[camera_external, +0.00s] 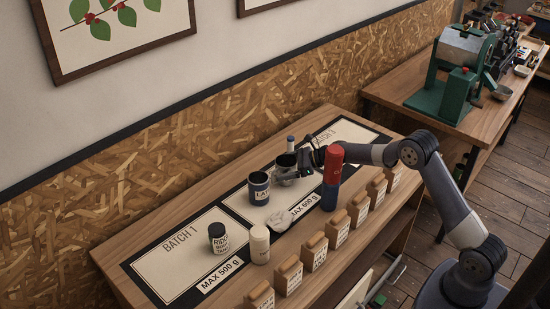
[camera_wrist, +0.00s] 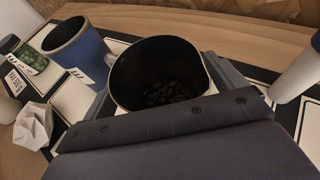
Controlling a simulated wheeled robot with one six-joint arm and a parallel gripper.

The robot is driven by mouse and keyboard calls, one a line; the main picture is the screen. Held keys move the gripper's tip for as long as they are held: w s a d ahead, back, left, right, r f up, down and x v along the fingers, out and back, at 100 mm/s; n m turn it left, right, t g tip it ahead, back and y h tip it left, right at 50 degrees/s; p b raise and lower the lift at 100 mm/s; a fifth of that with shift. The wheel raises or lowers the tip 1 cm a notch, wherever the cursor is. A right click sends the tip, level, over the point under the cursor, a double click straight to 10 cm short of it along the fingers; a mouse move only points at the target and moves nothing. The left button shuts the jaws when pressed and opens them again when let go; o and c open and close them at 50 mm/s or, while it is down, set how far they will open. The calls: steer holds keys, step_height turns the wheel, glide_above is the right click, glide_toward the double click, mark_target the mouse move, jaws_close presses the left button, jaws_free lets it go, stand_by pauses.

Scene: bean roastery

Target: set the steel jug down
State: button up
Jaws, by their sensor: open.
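The steel jug (camera_external: 286,159) is a round open vessel with a dark inside, near the back of the table. In the wrist view the jug (camera_wrist: 155,62) shows its thin pale rim and dark beans at the bottom. My gripper (camera_external: 292,170) is open, with its jaws on either side of the jug. In the wrist view my gripper (camera_wrist: 160,98) hides the jug's near wall. The jug looks upright. Its base is hidden, so I cannot tell exactly where it rests or whether the jaws touch it.
A blue labelled container (camera_external: 259,190) stands close left of the jug, and a white crumpled lump (camera_external: 278,229) lies in front. A red-and-blue bottle (camera_external: 332,178) stands right.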

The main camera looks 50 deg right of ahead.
steer(key=b+v, duration=0.1)
steer(key=v, duration=1.1)
steer(key=shift+o, duration=1)
steer(key=shift+w, duration=0.1)
